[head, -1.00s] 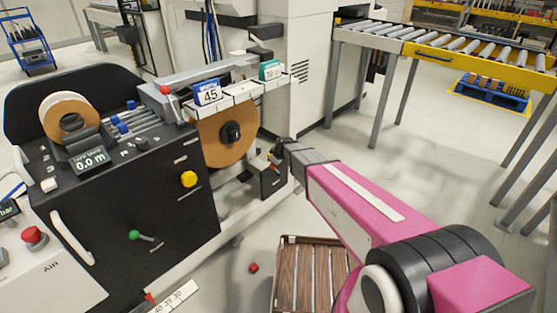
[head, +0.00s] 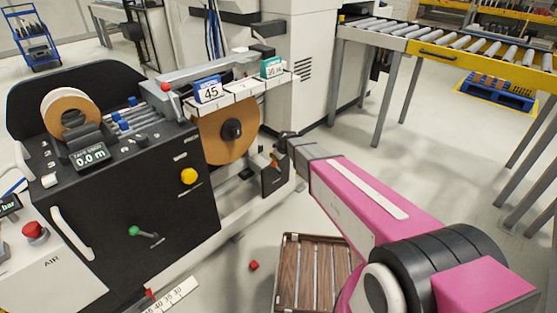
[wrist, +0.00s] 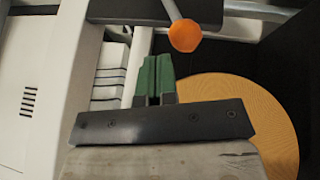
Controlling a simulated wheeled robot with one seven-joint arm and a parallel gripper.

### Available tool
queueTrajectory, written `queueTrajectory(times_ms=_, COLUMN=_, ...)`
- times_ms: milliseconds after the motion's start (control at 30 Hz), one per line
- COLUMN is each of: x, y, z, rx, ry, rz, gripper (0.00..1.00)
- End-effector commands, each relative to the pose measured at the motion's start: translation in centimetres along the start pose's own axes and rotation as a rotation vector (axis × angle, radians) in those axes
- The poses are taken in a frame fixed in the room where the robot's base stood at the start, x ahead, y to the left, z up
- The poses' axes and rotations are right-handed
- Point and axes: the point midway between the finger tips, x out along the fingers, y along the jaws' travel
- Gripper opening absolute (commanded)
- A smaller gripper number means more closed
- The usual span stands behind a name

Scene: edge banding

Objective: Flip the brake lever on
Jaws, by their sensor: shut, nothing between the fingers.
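The brake lever shows in the wrist view as a grey rod with an orange knob (wrist: 185,35), at the top right of centre. In the head view a small orange knob (head: 274,159) shows above a dark box beside the tan roll, partly crowded by my arm's end. My gripper (wrist: 153,68) shows in the wrist view as two green-padded fingers pressed together, empty. The knob lies ahead and to the right of the fingertips in that picture, with a visible gap. In the head view my gripper (head: 284,140) is close to the lever; its fingers are hard to make out.
The large tan roll (head: 231,129) hangs just left of the lever and fills the lower right of the wrist view. The dark box (head: 273,180) stands below the lever. A slatted wooden crate (head: 290,270) sits on the floor below my arm. A roller conveyor (head: 440,42) stands at the back right.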

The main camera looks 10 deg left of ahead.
Motion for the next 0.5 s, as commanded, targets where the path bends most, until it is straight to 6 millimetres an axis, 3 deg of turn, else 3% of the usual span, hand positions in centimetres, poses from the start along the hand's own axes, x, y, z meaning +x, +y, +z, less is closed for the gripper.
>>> queueTrajectory(times_ms=67, x=-1.1, y=0.7, z=-0.5, rx=0.001, ry=0.003, rz=0.005, gripper=0.0)
queueTrajectory(times_ms=300, x=-6.3, y=-1.3, z=-0.2, rx=-0.001, ry=0.002, rz=0.006, gripper=0.0)
queueTrajectory(times_ms=500, x=-9.1, y=-2.1, z=-0.2, rx=-0.001, ry=0.002, rz=0.006, gripper=0.0)
